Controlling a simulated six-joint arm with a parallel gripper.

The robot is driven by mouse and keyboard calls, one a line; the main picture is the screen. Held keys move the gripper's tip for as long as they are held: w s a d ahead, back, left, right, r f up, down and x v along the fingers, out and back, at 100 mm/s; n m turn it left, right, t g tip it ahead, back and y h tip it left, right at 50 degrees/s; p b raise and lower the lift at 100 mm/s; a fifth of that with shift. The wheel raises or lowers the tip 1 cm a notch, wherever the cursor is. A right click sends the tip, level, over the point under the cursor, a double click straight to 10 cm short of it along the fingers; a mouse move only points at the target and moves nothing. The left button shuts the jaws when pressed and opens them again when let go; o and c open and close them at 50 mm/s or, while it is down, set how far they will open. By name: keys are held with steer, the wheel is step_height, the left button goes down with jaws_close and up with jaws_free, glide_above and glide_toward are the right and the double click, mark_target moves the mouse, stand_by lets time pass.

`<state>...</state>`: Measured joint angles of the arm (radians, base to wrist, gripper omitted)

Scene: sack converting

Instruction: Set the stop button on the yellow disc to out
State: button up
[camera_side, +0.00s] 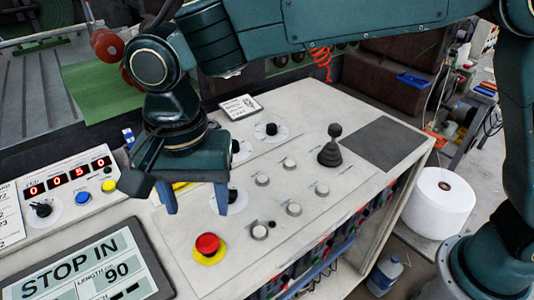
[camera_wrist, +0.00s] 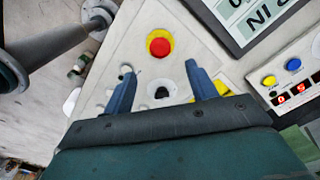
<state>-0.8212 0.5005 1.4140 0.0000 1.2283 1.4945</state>
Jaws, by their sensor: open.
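The red stop button (camera_side: 208,243) sits on a yellow disc (camera_side: 209,257) near the front of the white panel. The red button also shows in the wrist view (camera_wrist: 159,46), ringed by its yellow disc (camera_wrist: 148,36), beyond my fingertips. The display (camera_side: 84,268) left of the button reads "STOP IN". My gripper (camera_side: 197,210) is open with blue fingers pointing down, above the panel and behind the button, touching nothing that I can see. In the wrist view my gripper (camera_wrist: 157,72) has its fingers spread with a black knob (camera_wrist: 161,93) showing between them.
A console with red digits (camera_side: 68,178), a blue button (camera_side: 82,198) and a yellow button (camera_side: 108,186) lies at left.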

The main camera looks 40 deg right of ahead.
mark_target(207, 241)
step_height(207, 241, down, 9)
steer(key=shift+r, duration=0.2)
stand_by(0.4)
